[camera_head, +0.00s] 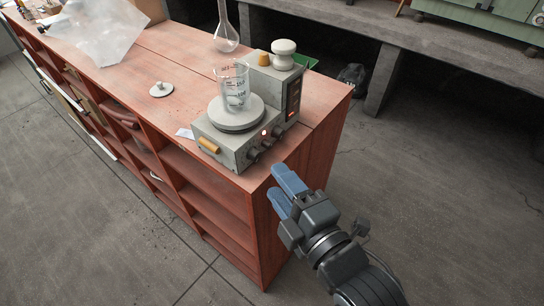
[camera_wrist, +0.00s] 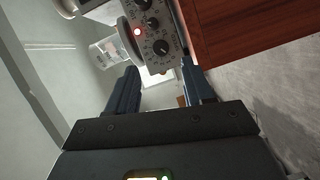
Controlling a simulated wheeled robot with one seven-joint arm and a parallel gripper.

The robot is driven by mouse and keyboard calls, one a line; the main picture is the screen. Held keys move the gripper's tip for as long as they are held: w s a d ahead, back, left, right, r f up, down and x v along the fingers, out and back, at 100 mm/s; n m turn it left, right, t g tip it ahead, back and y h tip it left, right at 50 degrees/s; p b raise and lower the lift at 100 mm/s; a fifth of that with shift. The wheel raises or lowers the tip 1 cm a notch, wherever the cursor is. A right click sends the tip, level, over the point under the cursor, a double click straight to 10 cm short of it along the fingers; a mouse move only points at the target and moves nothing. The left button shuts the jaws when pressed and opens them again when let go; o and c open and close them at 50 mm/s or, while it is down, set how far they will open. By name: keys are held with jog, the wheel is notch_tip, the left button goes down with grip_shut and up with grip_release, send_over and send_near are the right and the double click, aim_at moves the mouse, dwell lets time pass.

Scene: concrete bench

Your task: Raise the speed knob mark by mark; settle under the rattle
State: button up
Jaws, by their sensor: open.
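A grey stirrer with a round plate (camera_head: 236,117) stands near the right end of the red bench. A glass beaker (camera_head: 234,88) with dark graduation marks stands on its plate. My gripper (camera_head: 283,190) has blue fingers and is open and empty, in front of and right of the panel, apart from the knobs. The knob setting is too small to read.
A control box (camera_head: 276,85) with a white knob on top adjoins the stirrer. A glass flask (camera_head: 226,38) stands behind it. A white disc (camera_head: 161,89) and a clear plastic bag (camera_head: 100,30) lie to the left. Open shelves (camera_head: 215,210) run below the bench top.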

aim_at(259, 157)
jog(key=shift+p+x, duration=0.4)
jog(key=shift+x, duration=3.1)
jog(key=shift+c, duration=0.3)
grip_shut()
